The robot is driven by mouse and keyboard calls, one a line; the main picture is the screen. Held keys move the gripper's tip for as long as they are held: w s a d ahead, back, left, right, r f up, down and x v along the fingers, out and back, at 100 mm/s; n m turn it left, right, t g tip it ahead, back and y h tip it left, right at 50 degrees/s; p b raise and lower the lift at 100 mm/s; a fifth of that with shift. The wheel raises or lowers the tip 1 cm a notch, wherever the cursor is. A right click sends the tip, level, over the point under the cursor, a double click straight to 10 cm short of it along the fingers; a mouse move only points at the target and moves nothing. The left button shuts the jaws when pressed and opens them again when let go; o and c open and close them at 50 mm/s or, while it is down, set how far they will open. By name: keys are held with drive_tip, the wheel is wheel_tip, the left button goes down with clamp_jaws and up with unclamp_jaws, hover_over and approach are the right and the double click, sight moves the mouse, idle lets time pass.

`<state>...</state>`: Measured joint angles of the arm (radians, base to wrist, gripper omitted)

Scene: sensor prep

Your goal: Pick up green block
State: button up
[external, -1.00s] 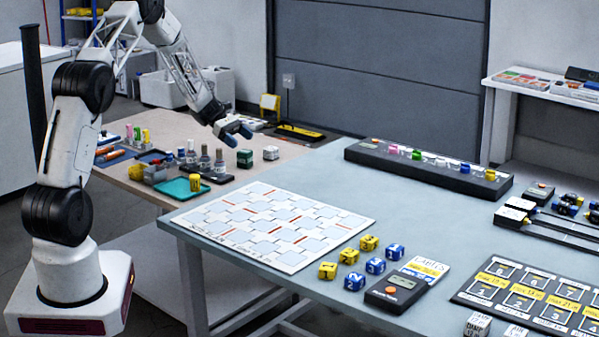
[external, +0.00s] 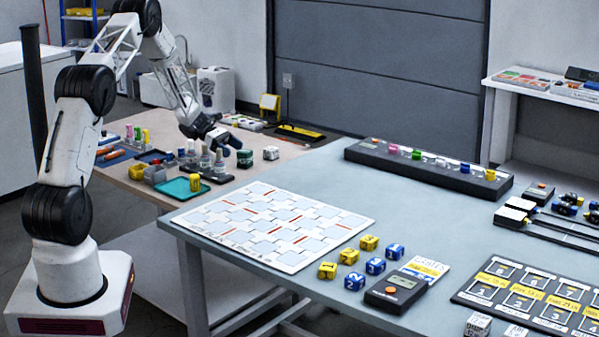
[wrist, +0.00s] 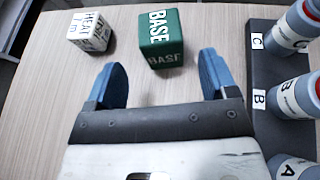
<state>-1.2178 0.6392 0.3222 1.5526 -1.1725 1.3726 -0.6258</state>
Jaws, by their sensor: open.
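The green block (wrist: 161,40) is a cube marked "BASE" in white. In the wrist view it sits on the wooden table, just beyond and between my fingertips. In the external view the green block (external: 245,158) stands on the beige table at the left. My gripper (wrist: 163,78) has its two blue fingers spread apart with nothing between them. In the external view my gripper (external: 232,145) is low over the table, just behind and to the left of the block. Whether a finger touches the block cannot be told.
A white lettered cube (wrist: 90,32) lies left of the green block in the wrist view. A dark rack (wrist: 262,75) with several grey bottles labelled A, B and C stands close on the right. A teal tray (external: 180,190) is near the table's front edge.

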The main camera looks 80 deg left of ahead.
sight(245, 157)
drive_tip(key=shift+w+d+f, duration=0.25)
drive_tip(key=shift+w+d, duration=0.05)
drive_tip(key=shift+w, duration=0.2)
drive_tip(key=shift+w+d, duration=0.1)
drive_tip(key=shift+x, duration=2.5)
drive_tip(key=shift+d+f, duration=0.1)
drive_tip(key=c, duration=1)
